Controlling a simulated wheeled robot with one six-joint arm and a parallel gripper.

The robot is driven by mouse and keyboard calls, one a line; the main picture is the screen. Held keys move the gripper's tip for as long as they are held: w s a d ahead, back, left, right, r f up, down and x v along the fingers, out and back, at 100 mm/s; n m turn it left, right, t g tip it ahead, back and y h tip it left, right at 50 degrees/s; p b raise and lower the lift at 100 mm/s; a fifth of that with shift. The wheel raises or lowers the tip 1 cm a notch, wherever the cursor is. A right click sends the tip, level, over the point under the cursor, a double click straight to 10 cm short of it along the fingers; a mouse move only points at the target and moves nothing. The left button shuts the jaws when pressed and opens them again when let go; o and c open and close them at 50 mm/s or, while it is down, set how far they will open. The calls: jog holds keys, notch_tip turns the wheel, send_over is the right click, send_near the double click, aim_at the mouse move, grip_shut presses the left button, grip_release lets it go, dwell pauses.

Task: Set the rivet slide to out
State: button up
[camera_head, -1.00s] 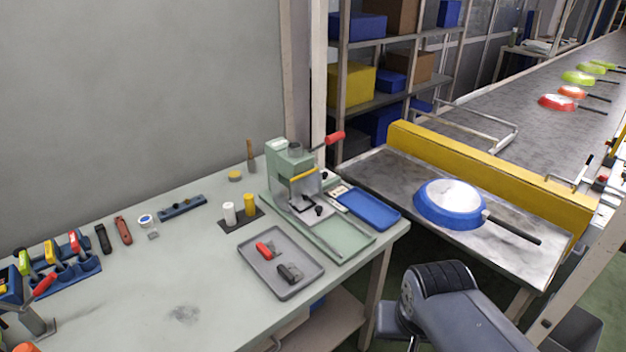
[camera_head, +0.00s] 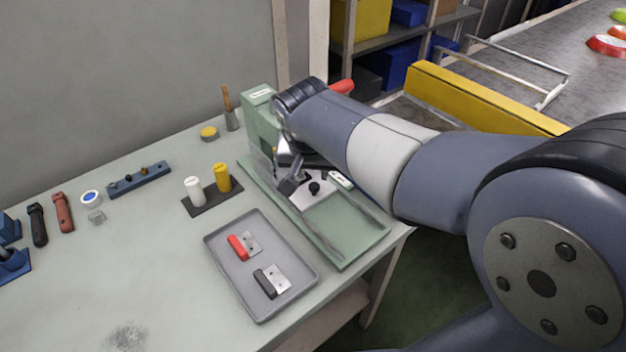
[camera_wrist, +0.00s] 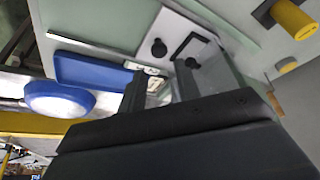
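The green rivet press (camera_head: 262,125) stands on the bench, its upper part largely behind my arm. A pale slide plate with a black knob (camera_head: 314,187) lies low on its base. The knob also shows in the wrist view (camera_wrist: 158,47), beyond my fingertips. A second dark knob (camera_wrist: 191,63) sits near a black square frame. My gripper (camera_head: 291,175) is at the press, just left of the knob in the head view. In the wrist view my fingers (camera_wrist: 160,72) are apart with nothing held between them. I cannot tell the slide's position.
A grey tray (camera_head: 217,264) holds a red-handled and a black-handled part. White and yellow cylinders stand on a dark plate (camera_head: 212,200) left of the press. A blue tray (camera_wrist: 90,72) and blue pan (camera_wrist: 58,99) show in the wrist view. A yellow barrier (camera_head: 480,95) stands right.

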aim_at(314, 185)
jog(key=x, duration=0.6)
jog(key=shift+f+b, duration=0.25)
jog(key=shift+b, duration=0.05)
grip_shut()
